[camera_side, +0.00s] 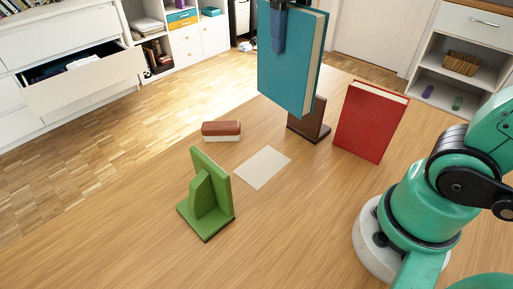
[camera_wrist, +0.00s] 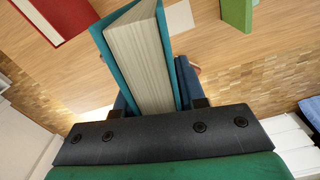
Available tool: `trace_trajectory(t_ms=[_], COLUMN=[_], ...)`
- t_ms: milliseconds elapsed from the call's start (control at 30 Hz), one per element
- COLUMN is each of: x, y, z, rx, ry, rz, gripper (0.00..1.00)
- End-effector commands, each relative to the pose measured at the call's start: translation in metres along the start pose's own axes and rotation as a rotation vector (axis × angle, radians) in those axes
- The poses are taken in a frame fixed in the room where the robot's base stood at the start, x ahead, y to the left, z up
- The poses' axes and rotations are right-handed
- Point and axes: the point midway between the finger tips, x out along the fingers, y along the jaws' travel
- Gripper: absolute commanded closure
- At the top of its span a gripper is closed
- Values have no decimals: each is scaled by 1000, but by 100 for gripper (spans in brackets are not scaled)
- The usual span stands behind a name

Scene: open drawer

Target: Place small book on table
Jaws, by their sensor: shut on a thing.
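A teal book (camera_side: 288,62) hangs upright above the back of the wooden table (camera_side: 290,215). My gripper (camera_side: 279,40) is shut on its upper part. In the wrist view the book's cream page edges (camera_wrist: 143,60) show between the two fingers of my gripper (camera_wrist: 150,90). A red book (camera_side: 370,120) stands on the table right of the teal one; its corner also shows in the wrist view (camera_wrist: 55,15). A flat cream rectangle (camera_side: 263,167) lies on the table below and left of the held book.
A green bookend (camera_side: 208,195) stands left of the cream rectangle. A brown bookend (camera_side: 310,125) stands behind the held book's lower edge, beside the red book. A brown-topped eraser-like block (camera_side: 221,131) lies near the far edge. The table's front middle is clear. An open drawer (camera_side: 85,80) is across the room.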

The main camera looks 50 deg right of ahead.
Motion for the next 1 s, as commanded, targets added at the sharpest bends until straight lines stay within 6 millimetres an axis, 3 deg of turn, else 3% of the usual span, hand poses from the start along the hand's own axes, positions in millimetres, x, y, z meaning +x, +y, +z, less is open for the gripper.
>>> trace_trajectory(t_ms=[100, 333, 533, 1000], x=[25, 62, 71, 67], y=[-7, -14, -15, -15], z=[-34, -69, -76, -72], rx=[-76, -178, -201, -199], ry=[0, 0, 0, 0], rz=[0, 0, 0, 0], gripper=[100, 100, 100, 100])
